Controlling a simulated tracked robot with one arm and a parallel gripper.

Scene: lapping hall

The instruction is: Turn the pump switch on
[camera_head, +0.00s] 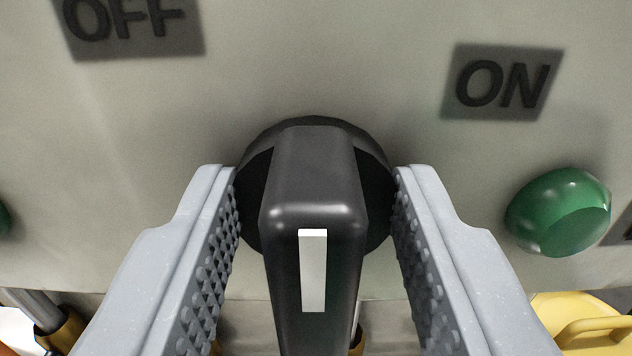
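The pump switch (313,180) is a black rotary knob with a raised handle and a white mark on its end. It sits on a pale panel (330,80). An OFF label (130,22) is at the upper left and an ON label (502,82) at the upper right. The handle stands roughly upright in the picture, and the white mark is near vertical. My gripper (316,205) is open, with one grey studded finger on each side of the handle. Gaps show between both fingers and the handle. The knob's lower part runs out of the picture.
A green button or lamp (558,212) stands out from the panel at the right, close to my right finger. Part of another green one (3,220) shows at the left edge. Below the panel are a yellow object (580,322) at right and orange-brown fittings (62,330) at left.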

